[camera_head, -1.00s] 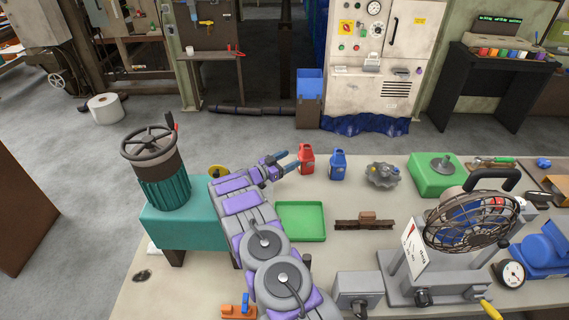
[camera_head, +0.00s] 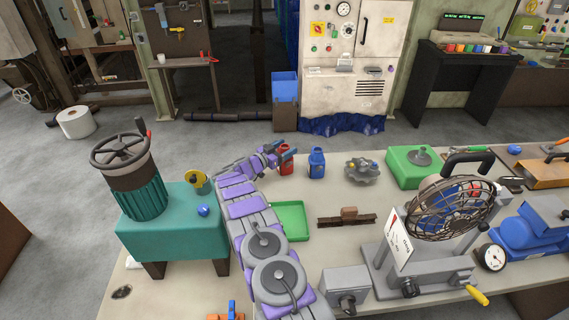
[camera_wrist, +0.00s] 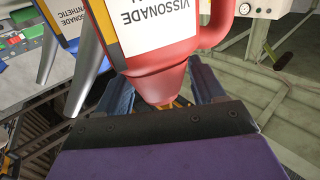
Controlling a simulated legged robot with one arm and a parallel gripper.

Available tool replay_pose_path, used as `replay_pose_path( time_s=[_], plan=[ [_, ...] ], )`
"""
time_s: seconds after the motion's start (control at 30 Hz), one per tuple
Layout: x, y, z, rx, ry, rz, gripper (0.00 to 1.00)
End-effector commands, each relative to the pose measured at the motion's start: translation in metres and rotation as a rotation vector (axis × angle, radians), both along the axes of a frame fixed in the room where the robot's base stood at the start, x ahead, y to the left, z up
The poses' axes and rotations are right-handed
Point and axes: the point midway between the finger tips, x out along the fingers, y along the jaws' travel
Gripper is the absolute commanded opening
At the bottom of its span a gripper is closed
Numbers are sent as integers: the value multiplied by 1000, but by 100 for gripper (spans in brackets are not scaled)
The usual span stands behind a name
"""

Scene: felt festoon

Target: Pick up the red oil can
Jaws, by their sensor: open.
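The red oil can (camera_head: 287,165) stands upright on the workbench, with a blue can (camera_head: 317,164) just to its right. My gripper (camera_head: 277,154) is at the upper left part of the red can, its blue fingers open. In the wrist view the red can (camera_wrist: 161,82) appears upside down, with a white label and a tapered red top. Its tapered top lies between the two open fingers of my gripper (camera_wrist: 163,92); contact cannot be told. The blue can (camera_wrist: 91,48) shows to the left there, outside the fingers.
A green tray (camera_head: 296,235) lies in front of the cans. A grey knobbed disc (camera_head: 362,172) and a green box (camera_head: 398,172) stand to the right. A caged fan (camera_head: 450,209) is near the front right. A teal stand (camera_head: 172,235) is on the left.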

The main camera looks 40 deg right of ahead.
Motion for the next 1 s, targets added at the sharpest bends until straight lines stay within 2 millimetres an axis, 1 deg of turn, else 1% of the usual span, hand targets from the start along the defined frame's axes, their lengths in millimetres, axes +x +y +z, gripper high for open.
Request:
replay_pose_path(
  time_s=[0.03, 0.13, 0.23, 0.43, 1.0],
  plan=[
    [-1, -8, -1, 0, -4, -2, 68],
    [-1, -17, 0, 0, -3, 0, 68],
    [-2, -21, 0, 1, -3, 0, 68],
    [-2, -21, 0, 1, -2, 0, 68],
    [-1, -20, 1, 0, -2, 0, 14]
  ],
)
